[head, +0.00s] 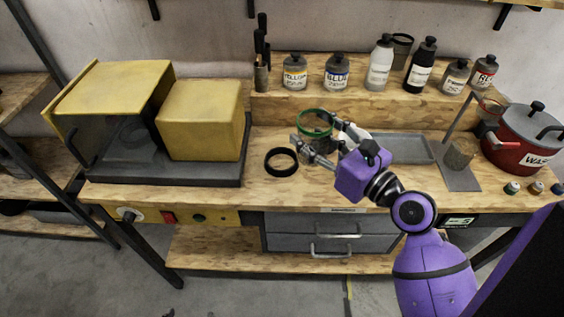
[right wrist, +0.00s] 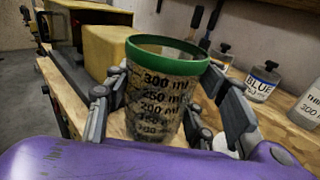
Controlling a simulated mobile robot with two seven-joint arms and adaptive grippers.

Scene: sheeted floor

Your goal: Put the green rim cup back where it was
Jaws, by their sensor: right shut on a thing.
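The green rim cup (head: 314,122) is clear, with a green rim and black millilitre marks. It is at the middle of the workbench (head: 262,190), behind a black ring (head: 281,161). My right gripper (head: 316,131) is shut on it, one finger on each side. In the right wrist view the cup (right wrist: 162,95) stands upright between the fingers of the right gripper (right wrist: 172,108). I cannot tell whether its base touches the bench. My left gripper is not in view.
A yellow box (head: 201,120) and an open yellow-lidded case (head: 110,95) stand left. A grey tray (head: 402,148), metal stand (head: 461,178) and red pot (head: 525,140) are at right.

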